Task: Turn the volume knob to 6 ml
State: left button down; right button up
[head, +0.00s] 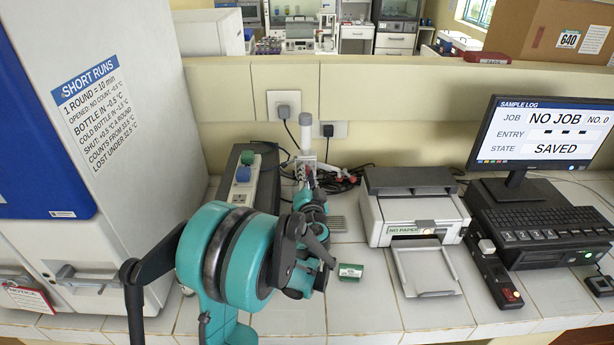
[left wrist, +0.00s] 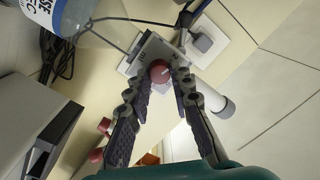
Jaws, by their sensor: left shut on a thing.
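A red round knob (left wrist: 160,73) with a pale mark on its face sits on a small light-coloured panel (left wrist: 150,52) in the left wrist view. The two dark fingers of my left gripper (left wrist: 163,80) reach in from below and are shut on the knob, one on each side. Small markings show on the panel but are too small to read. In the head view my left gripper (head: 309,186) is at the back of the bench, below an upright white cylinder (head: 305,130); it and my arm hide the knob there. My right gripper is not in view.
A clear labelled bottle (left wrist: 95,22) is close by in the left wrist view. Power strip (head: 243,180), cables and wall sockets (head: 284,104) surround the gripper. A printer (head: 415,208) stands right, a small green-and-white box (head: 351,271) lies in front, and a monitor (head: 545,130) is far right.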

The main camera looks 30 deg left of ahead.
pick_arm(q)
jog(key=shift+m, duration=0.3)
jog(key=shift+f+m+t+h+b, duration=0.15)
jog(key=shift+m+b, duration=0.5)
jog(key=shift+m, duration=2.65)
jog(key=shift+f+m+t+h+b, duration=0.2)
jog(key=shift+m+b, duration=0.45)
jog(key=shift+m, duration=2.65)
jog(key=shift+r+m+t+h+b, duration=0.2)
jog(key=shift+m+b, duration=0.45)
jog(key=shift+m, duration=2.65)
jog(key=shift+f, duration=0.15)
jog(key=c, duration=1.3)
grip_release()
